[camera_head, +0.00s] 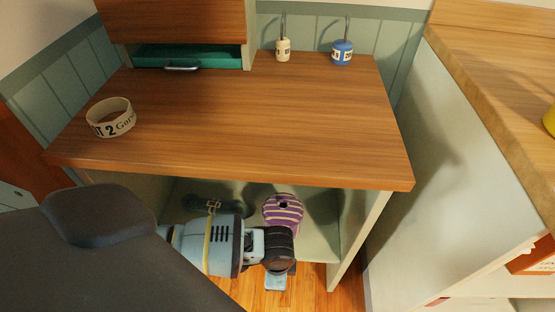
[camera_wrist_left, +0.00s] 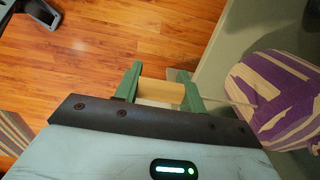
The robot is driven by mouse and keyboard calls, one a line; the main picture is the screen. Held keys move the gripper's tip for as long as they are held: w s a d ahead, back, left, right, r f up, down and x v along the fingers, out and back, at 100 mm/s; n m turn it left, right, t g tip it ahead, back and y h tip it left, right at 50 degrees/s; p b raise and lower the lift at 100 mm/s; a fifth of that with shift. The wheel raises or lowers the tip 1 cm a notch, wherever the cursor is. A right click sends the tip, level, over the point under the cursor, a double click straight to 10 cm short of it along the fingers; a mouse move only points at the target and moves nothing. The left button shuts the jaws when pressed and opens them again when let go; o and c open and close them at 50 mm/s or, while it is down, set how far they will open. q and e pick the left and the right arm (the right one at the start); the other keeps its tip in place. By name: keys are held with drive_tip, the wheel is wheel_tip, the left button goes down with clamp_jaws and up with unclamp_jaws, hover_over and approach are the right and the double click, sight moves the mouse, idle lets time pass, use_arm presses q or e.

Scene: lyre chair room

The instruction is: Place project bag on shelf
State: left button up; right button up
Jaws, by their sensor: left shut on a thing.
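The project bag (camera_head: 283,211) is a round purple bag with cream stripes, at the opening of the pale shelf space (camera_head: 322,232) under the desk. In the left wrist view the bag (camera_wrist_left: 275,95) fills the right side. My left gripper (camera_head: 275,284) is low in front of the bag, with its fingers hidden in the head view. In the wrist view its green fingers (camera_wrist_left: 160,75) are closed on a tan piece, and a thin pale cord runs from there to the bag. Whether the bag rests on the shelf or hangs, I cannot tell. My right gripper is not in view.
The wooden desktop (camera_head: 240,110) overhangs the shelf space. A pale side panel (camera_head: 358,225) bounds the right. Wooden floor (camera_wrist_left: 130,40) lies clear below.

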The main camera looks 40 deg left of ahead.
use_arm(q)
wheel_tip(320, 180, down, 4)
drive_tip(key=shift+r+b, duration=0.25)
drive_tip(key=shift+b, duration=0.6)
drive_tip(key=shift+c, duration=0.9)
drive_tip(key=o, duration=1.2)
wheel_tip(320, 180, up, 10)
drive_tip(key=p, duration=0.4)
drive_tip(key=shift+r, duration=0.25)
drive_tip(key=shift+s+r+p, duration=0.1)
drive_tip(key=shift+r+p, duration=0.25)
drive_tip(key=shift+r, duration=0.45)
